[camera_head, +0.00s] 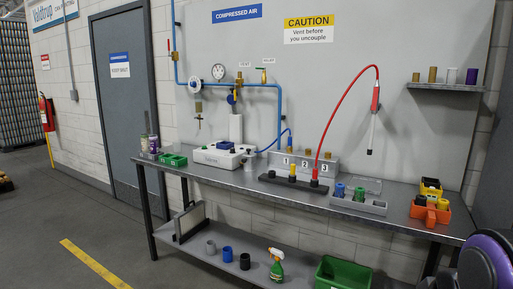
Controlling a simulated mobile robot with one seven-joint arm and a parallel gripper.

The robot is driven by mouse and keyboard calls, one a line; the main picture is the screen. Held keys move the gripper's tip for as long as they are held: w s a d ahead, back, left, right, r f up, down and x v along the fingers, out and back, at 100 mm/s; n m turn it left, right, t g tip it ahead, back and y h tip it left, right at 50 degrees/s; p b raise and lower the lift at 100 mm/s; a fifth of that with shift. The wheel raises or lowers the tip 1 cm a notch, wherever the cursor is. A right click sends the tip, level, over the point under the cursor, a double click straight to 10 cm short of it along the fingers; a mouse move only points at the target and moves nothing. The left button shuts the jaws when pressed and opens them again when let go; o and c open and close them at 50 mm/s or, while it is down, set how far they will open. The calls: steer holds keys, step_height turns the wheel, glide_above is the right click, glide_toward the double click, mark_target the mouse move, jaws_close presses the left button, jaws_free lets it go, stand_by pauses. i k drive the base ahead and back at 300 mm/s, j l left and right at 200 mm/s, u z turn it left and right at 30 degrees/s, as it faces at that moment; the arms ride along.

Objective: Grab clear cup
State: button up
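I cannot single out a clear cup with certainty. A small pale, see-through-looking vessel (248,164) stands on the bench in front of the white device, near its right end. Slim, partly clear containers (144,144) stand at the far left end of the bench, with dark and purple parts at their base. My gripper is not in view. A rounded purple and black part at the lower right appears to be my own arm.
The steel bench (232,178) runs along the wall. It holds green bins (174,160), a white device (215,157), a grey tray (372,207) and an orange bin (430,214). The lower shelf (215,265) holds cups, a spray bottle (276,265) and a green crate (343,272).

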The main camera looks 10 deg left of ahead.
mark_target(176, 144)
steer(key=u, duration=1.1)
steer(key=i+j+u, duration=0.15)
steer(key=i+u, duration=0.25)
steer(key=i, duration=0.2)
steer(key=i+u, duration=0.35)
steer(key=i, duration=0.3)
steer(key=i+u, duration=0.1)
steer(key=i, duration=2.25)
steer(key=i+z, duration=0.2)
steer(key=i, duration=0.3)
steer(key=i+j+z, duration=0.25)
steer(key=i, duration=0.3)
steer(key=i+z, duration=0.2)
steer(key=z, duration=0.2)
steer(key=i+z, duration=0.15)
steer(key=z, duration=0.25)
steer(key=i+z, duration=0.2)
steer(key=z, duration=0.2)
